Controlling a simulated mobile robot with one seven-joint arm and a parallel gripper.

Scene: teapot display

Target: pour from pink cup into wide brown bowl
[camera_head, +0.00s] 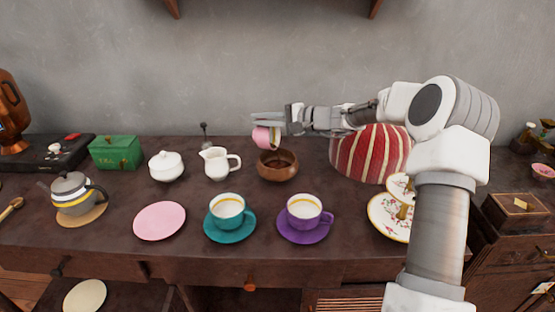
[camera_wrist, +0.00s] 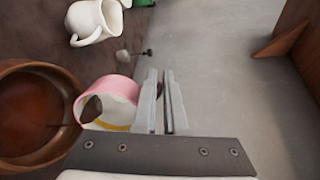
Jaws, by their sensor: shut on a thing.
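The pink cup (camera_head: 261,136) is tilted well over on its side, above and at the left edge of the wide brown bowl (camera_head: 278,174). My gripper (camera_head: 268,119) is shut on the cup and holds it clear of the table. In the wrist view, the cup (camera_wrist: 106,88) shows its pink outside, pale inside and yellow band beside the fingers of my gripper (camera_wrist: 162,95). A dark brown patch shows at its mouth beside the bowl (camera_wrist: 22,75). The bowl holds reddish-brown liquid; whether liquid is flowing is unclear.
A white creamer (camera_head: 217,163) and a white sugar bowl (camera_head: 166,166) stand left of the bowl. Teal (camera_head: 229,212) and purple (camera_head: 305,212) cups on saucers stand in front. A red striped rounded thing (camera_head: 365,153) is close on the right, under my arm.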

